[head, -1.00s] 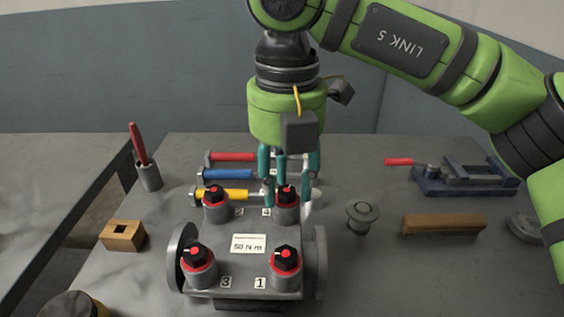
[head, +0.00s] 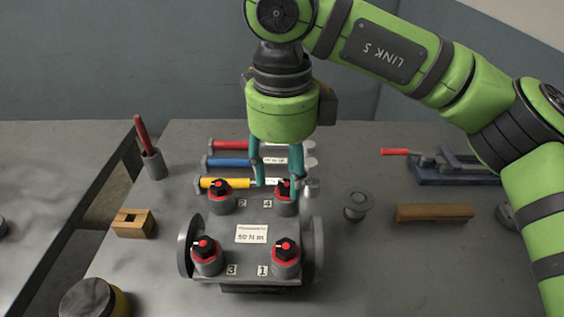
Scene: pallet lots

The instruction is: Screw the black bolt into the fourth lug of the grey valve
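The grey valve (head: 215,230) lies on the table with four numbered lugs and a "50 N m" label. Black bolts also stand in lug 1 (head: 286,270), lug 2 (head: 222,204) and lug 3 (head: 208,264). My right gripper (head: 279,188) points down over the fourth lug. Its teal fingers are spread wider than the bolt head, with a gap on the left side. My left gripper is out of view.
Red (head: 230,146), blue (head: 232,162) and yellow (head: 215,183) handled tools lie behind the valve. A wooden bar (head: 435,212), a grey spool (head: 355,208) and a blue vise (head: 455,176) are right. A wooden block (head: 133,224) and a pen cup (head: 154,165) are left.

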